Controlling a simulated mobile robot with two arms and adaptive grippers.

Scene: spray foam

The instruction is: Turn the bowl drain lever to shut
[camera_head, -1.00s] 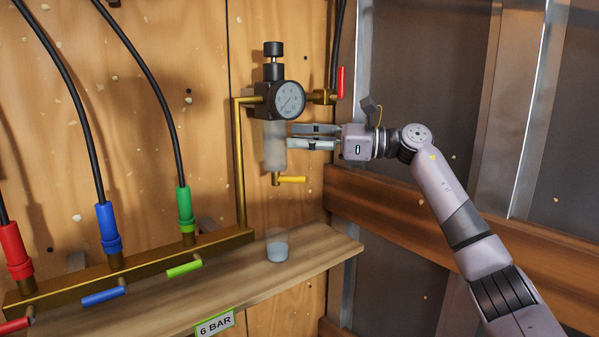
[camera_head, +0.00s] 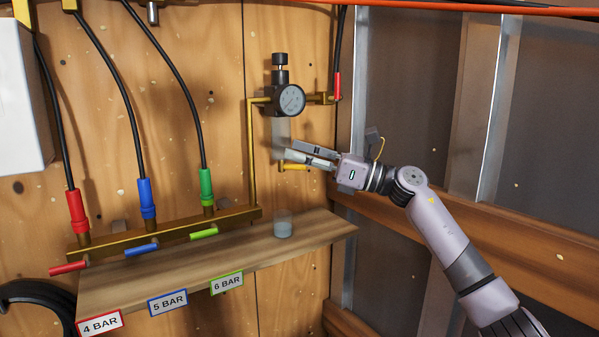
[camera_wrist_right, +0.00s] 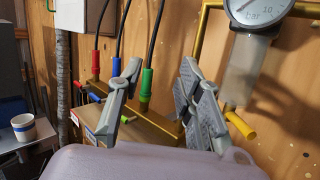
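The bowl drain lever (camera_head: 293,167) is a short yellow handle under the regulator's clear bowl (camera_head: 281,131). It points sideways to the right in the head view. In the right wrist view the lever (camera_wrist_right: 241,125) lies to the right of both fingers, outside the gap between them. My right gripper (camera_head: 291,149) is open and empty, its fingers pointing left, in front of the bowl's lower part and just above the lever. Its open fingers also show in the right wrist view (camera_wrist_right: 160,80). Contact with the lever cannot be told. My left gripper is out of view.
A small cup (camera_head: 283,225) stands on the wooden shelf (camera_head: 258,244) below. A brass manifold (camera_head: 160,231) with coloured levers and hoses is at left.

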